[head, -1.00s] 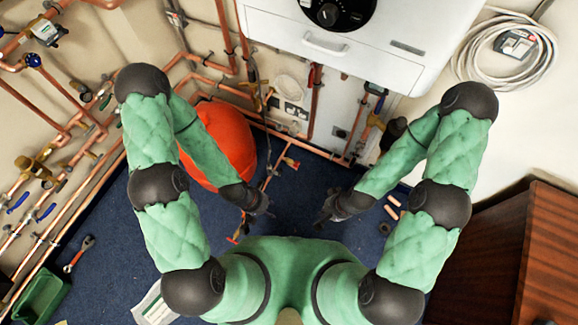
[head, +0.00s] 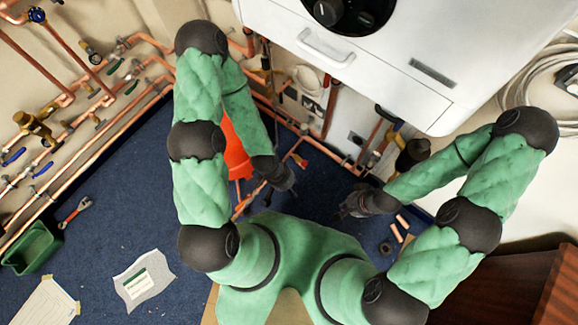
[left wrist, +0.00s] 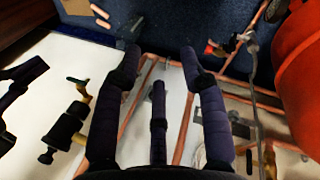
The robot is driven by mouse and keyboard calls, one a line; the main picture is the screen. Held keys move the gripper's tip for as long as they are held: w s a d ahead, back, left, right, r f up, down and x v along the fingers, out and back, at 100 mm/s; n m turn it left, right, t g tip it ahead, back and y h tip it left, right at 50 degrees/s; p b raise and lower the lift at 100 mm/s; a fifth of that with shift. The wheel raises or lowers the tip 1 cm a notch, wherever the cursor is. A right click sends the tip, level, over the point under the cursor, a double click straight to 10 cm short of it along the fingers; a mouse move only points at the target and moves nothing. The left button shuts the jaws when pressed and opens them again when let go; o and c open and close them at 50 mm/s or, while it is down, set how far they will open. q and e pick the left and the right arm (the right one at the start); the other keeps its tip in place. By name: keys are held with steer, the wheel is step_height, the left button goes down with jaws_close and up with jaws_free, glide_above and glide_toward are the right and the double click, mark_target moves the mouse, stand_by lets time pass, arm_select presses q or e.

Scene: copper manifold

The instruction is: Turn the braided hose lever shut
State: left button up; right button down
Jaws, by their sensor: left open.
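A grey hose (left wrist: 251,75), which looks like the braided one, curves down beside the red vessel in the left wrist view. A small red lever (left wrist: 210,48) sits on a fitting near its upper end. A red-handled fitting, probably the same one, shows on the copper pipe in the head view (head: 299,160). I cannot tell the lever's angle.
The red vessel (head: 236,155) is partly behind my left arm. The white boiler (head: 390,60) hangs above, with copper pipes beneath it. Copper pipes with blue-levered valves (head: 14,157) line the left wall. Blue floor (head: 115,215) is clear between a wrench (head: 75,212) and paper (head: 143,280).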

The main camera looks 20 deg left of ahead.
arm_select(q)
steer(key=w+a+f+n+y, duration=0.1)
steer(key=w+a+f+n, duration=0.2)
steer(key=w+f+n, duration=0.2)
steer(key=w+a+f+n+y+b, duration=0.1)
steer(key=w+a+f+n, duration=0.1)
steer(key=w+f+n, duration=0.4)
steer(key=w+a+f+n+y+b, duration=0.1)
steer(key=w+a+f+n+y, duration=0.1)
steer(key=w+f+n, duration=0.3)
steer(key=shift+w+a+f+n, duration=0.1)
steer(key=shift+a+f+n, duration=0.25)
steer(key=shift+f, duration=0.4)
steer(key=shift+w+a+f+n, duration=0.1)
steer(key=shift+a+f+n, duration=0.15)
steer(key=shift+f, duration=0.55)
steer(key=shift+w+a+f+n, duration=0.1)
steer(key=shift+a+f+n, duration=0.25)
steer(key=shift+f, duration=0.4)
steer(key=shift+d+f+n+b, duration=0.1)
steer(key=shift+f+n+b, duration=0.25)
steer(key=shift+f+b, duration=0.1)
step_height(320, 180, down, 10)
steer(key=b, duration=0.4)
steer(key=shift+w, duration=0.15)
steer(key=shift+c, duration=0.3)
jaws_close()
